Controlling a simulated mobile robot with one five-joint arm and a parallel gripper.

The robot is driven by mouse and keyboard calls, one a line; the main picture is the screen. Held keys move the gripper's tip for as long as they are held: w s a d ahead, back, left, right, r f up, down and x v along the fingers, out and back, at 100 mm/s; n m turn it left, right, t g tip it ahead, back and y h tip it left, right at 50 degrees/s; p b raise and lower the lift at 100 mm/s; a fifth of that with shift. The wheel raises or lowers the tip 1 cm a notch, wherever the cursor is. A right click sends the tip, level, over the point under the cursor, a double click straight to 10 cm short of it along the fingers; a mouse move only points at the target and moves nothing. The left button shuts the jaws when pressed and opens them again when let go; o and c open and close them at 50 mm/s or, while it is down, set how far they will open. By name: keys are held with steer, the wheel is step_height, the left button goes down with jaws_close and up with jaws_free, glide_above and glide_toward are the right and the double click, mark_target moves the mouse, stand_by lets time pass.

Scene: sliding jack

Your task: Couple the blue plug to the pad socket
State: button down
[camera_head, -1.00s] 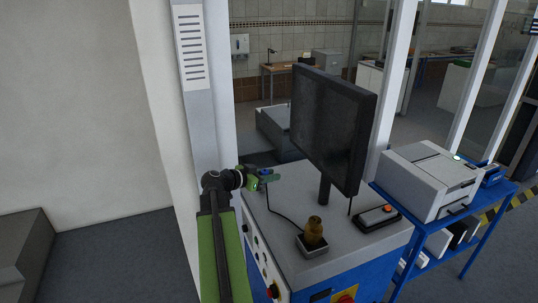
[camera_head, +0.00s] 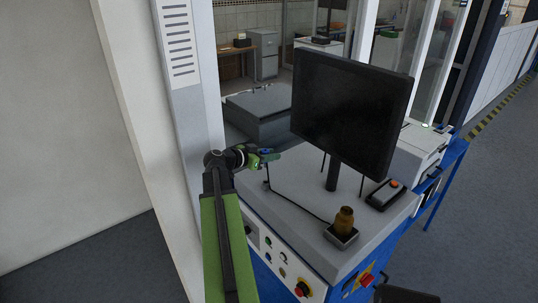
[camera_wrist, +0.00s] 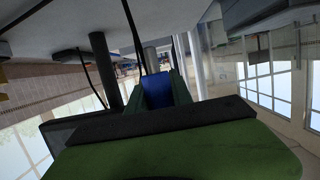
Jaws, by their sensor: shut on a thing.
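My gripper (camera_head: 266,156) is shut on the blue plug (camera_head: 264,151), above the left far part of the console top. In the wrist view the blue plug (camera_wrist: 157,90) sits between the fingers. A thin black cable (camera_head: 290,200) hangs by the gripper and runs across the console top towards a dark square block (camera_head: 341,237) with a brass-coloured piece (camera_head: 344,218) on it. A dark box with an orange button (camera_head: 385,195) lies right of the monitor. I cannot tell which part is the pad socket.
The grey console (camera_head: 285,222) has a large black monitor (camera_head: 351,108) on a post, right of my gripper. A white pillar (camera_head: 182,60) stands close on the left. A grey printer-like box (camera_head: 420,145) stands on a blue stand at the right. The console top's front middle is clear.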

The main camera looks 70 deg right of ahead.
steer(key=f+b, duration=0.2)
steer(key=b, duration=0.1)
steer(key=f+b, duration=0.3)
steer(key=shift+s+a+f, duration=0.2)
steer(key=shift+f, duration=0.15)
steer(key=shift+f, duration=0.15)
stand_by(1.3)
steer(key=shift+f+b, duration=0.35)
steer(key=shift+b, duration=0.1)
steer(key=shift+f+b, duration=1.45)
steer(key=c, duration=1.1)
jaws_free()
steer(key=shift+o, duration=0.2)
steer(key=shift+w+a, duration=0.1)
